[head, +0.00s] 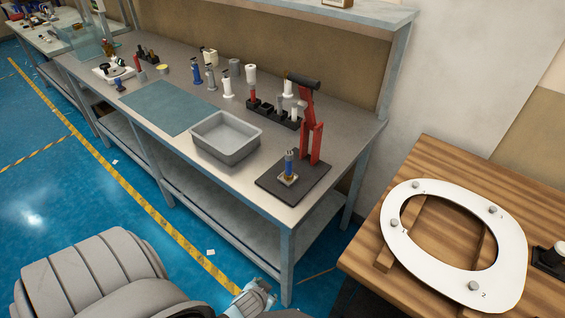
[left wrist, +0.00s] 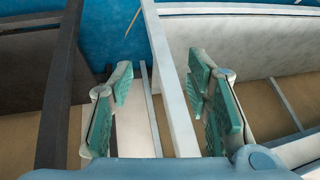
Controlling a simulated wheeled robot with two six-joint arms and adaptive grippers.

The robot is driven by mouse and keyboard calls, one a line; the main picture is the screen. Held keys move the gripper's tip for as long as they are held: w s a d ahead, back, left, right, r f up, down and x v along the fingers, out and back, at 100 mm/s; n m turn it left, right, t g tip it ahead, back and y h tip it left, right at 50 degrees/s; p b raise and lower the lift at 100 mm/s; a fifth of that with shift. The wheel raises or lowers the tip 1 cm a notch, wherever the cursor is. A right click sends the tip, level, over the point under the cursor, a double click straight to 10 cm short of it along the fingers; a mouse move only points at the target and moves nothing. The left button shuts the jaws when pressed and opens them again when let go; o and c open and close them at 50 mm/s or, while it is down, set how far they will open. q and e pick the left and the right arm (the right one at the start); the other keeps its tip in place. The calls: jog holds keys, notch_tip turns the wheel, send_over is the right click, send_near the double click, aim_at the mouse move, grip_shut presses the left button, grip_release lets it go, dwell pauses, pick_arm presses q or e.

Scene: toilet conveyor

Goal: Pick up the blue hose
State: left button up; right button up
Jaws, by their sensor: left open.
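I cannot tell for sure which item is the blue hose. In the head view, a small upright blue piece (head: 289,163) stands on the dark base of the red lever press. Another upright blue piece (head: 196,73) stands at the back of the workbench beside grey and white ones. My left gripper (left wrist: 165,95) is open and empty in the left wrist view, with teal finger pads apart, over bench frame bars. A pale blue part of it (head: 252,299) shows at the bottom edge of the head view, below the bench front. My right gripper is not in view.
The grey workbench (head: 140,75) holds a blue-grey mat (head: 167,107), an empty grey bin (head: 226,155), a black rack (head: 272,114) and the red press (head: 311,140). A wooden table (head: 515,183) with a white toilet seat (head: 398,215) stands at right. Blue floor lies in front.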

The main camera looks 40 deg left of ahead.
aim_at(289, 161)
pick_arm(q)
jog(key=w+a+r+n+t+y, duration=0.25)
jog(key=w+r, duration=0.35)
jog(key=r, duration=0.4)
jog(key=w+a+r+n+t+y+b, duration=0.1)
jog(key=w+a+r+n+t+y, duration=0.3)
jog(key=r, duration=0.6)
jog(key=w+r+t, duration=0.1)
jog(key=w+r, duration=0.6)
jog(key=r, duration=0.2)
jog(key=x, duration=1.2)
jog(key=shift+w+r, duration=0.1)
jog(key=shift+w, duration=0.4)
jog(key=shift+s+r, duration=0.1)
grip_shut()
